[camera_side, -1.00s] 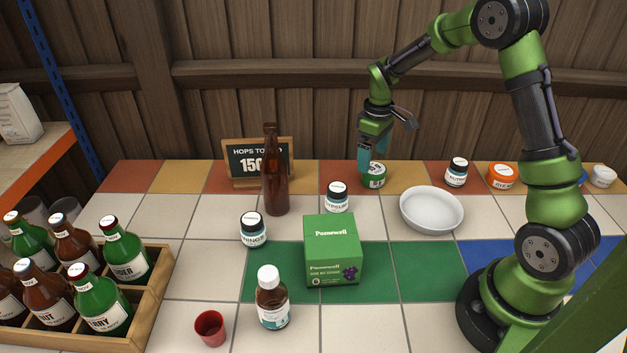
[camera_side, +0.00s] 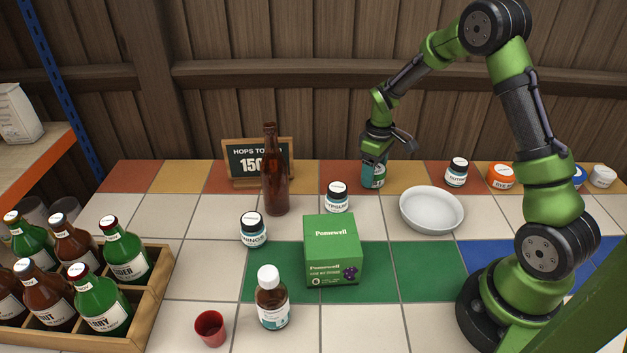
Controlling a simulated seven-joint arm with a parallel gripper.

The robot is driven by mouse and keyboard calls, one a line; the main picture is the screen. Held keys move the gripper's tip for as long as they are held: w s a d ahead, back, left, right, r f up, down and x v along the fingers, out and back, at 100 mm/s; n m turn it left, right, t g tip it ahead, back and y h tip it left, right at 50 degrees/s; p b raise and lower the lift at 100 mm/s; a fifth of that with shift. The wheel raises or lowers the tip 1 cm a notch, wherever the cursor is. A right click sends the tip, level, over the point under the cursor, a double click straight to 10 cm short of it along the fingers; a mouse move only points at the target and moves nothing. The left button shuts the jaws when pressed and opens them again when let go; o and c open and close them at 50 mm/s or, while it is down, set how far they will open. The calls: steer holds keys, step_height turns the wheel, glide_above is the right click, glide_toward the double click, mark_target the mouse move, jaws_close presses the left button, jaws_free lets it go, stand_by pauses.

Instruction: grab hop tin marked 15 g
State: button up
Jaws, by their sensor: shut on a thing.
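My gripper (camera_side: 374,178) points down at the back of the tiled table, right of the brown bottle. It is shut on a small green tin (camera_side: 379,183) that stands at the table's back row of tiles. The fingers cover most of the tin, and its marking cannot be read here. A chalkboard sign (camera_side: 258,160) behind the bottle reads "HOPS TO..." and "150", partly hidden by the bottle.
A white bowl (camera_side: 431,209) stands just right of and in front of my gripper. A brown bottle (camera_side: 275,175), a gypsum jar (camera_side: 337,197) and a green box (camera_side: 333,250) stand to the left and front. Jars, including an orange one (camera_side: 501,176), line the back right.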

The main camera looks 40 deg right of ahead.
steer(key=shift+c, duration=0.8)
steer(key=shift+r, duration=0.1)
